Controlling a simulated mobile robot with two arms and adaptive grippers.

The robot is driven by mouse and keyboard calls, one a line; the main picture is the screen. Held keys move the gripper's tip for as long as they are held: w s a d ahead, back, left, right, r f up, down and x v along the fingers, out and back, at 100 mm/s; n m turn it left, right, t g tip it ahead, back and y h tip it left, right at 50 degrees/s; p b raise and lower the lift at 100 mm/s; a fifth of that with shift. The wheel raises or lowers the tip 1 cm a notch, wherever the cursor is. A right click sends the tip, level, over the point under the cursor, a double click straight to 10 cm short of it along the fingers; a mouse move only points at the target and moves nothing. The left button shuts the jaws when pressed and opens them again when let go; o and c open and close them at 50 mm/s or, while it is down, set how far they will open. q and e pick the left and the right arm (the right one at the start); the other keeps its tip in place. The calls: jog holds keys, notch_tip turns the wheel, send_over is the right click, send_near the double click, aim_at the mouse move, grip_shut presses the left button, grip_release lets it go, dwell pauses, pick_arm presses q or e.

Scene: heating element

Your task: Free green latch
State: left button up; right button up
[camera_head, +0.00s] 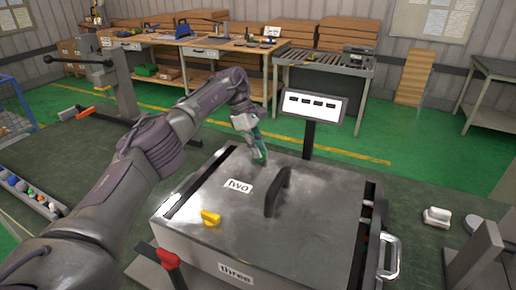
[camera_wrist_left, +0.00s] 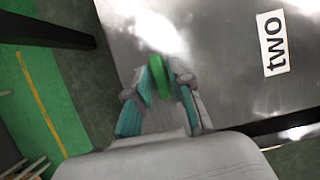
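The green latch (camera_wrist_left: 159,77) is at the edge of the metal box lid (camera_head: 310,210), by its far corner in the head view. My left gripper (camera_head: 259,150) reaches down to it there. In the left wrist view its teal fingers (camera_wrist_left: 160,82) stand close on both sides of the green latch and appear shut on it. In the head view the fingers mostly hide the latch. A yellow latch (camera_head: 210,217) sits on the lid near the "two" label (camera_head: 238,186). My right gripper is not in view.
A black handle (camera_head: 278,192) rises from the middle of the lid. A display on a black post (camera_head: 312,106) stands just behind the box. A metal side handle (camera_head: 389,258) juts from its right. A white object (camera_head: 437,217) lies on the table at right.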

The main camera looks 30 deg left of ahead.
pick_arm(q)
jog(key=shift+o, duration=1)
jog(key=v, duration=0.7)
jog(key=shift+r, duration=0.3)
jog(key=shift+a+f, duration=0.1)
